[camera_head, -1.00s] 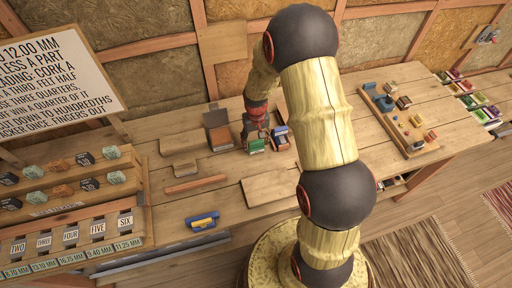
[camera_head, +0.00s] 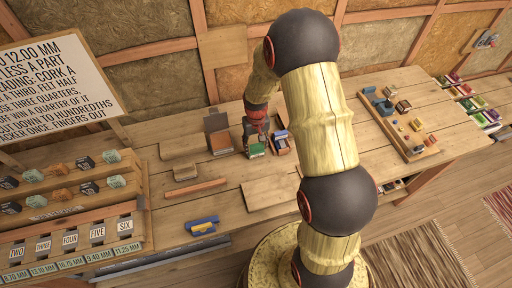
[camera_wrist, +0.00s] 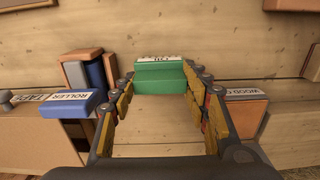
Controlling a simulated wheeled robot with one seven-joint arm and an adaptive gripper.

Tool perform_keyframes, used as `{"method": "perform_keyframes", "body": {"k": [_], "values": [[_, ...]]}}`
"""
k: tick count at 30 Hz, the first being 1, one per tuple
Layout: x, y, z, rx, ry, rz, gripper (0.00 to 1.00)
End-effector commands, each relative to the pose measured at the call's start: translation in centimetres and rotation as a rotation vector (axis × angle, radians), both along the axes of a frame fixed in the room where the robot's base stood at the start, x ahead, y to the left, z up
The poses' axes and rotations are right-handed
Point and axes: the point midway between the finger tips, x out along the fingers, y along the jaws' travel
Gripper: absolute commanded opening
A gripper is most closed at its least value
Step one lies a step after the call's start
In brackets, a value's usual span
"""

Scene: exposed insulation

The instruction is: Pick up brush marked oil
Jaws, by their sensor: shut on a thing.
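A green block-like thing (camera_wrist: 160,77) with a white label sits between my fingers in the wrist view. The label's small letters look upside down and seem to read OIL. No bristles show. In the head view the green thing (camera_head: 256,150) is on the workbench, just under my gripper (camera_head: 257,137). In the wrist view my gripper (camera_wrist: 160,86) has its two fingers along the sides of the green thing, shut on it. I cannot tell whether it is lifted clear of the bench.
A blue block labelled ROLLER (camera_wrist: 70,104) stands close left of my fingers in the wrist view. An orange-brown block labelled WOOD (camera_wrist: 245,112) stands close right. A blue and yellow tool (camera_head: 202,226) lies near the bench front. A tray of small blocks (camera_head: 400,118) is at right.

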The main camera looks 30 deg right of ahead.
Motion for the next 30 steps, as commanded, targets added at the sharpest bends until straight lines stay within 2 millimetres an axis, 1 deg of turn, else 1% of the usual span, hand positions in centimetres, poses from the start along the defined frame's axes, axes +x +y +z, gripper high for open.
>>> {"method": "perform_keyframes", "body": {"k": [5,6,8,15,18,24,30], "values": [[0.1,0.0,2.3,-0.001,-0.005,0.0,0.2],[0.1,0.0,3.0,-0.001,-0.005,0.0,0.2],[-0.8,0.2,3.8,0.0,-0.002,0.0,0.2],[-4.9,1.1,8.9,-0.001,-0.005,0.0,0.2],[-7.2,1.6,9.8,-0.001,-0.003,0.0,0.2],[-10.7,2.5,11.3,0.0,-0.002,0.0,0.2],[-12.8,2.9,12.2,0.0,-0.001,0.0,0.2]]}}
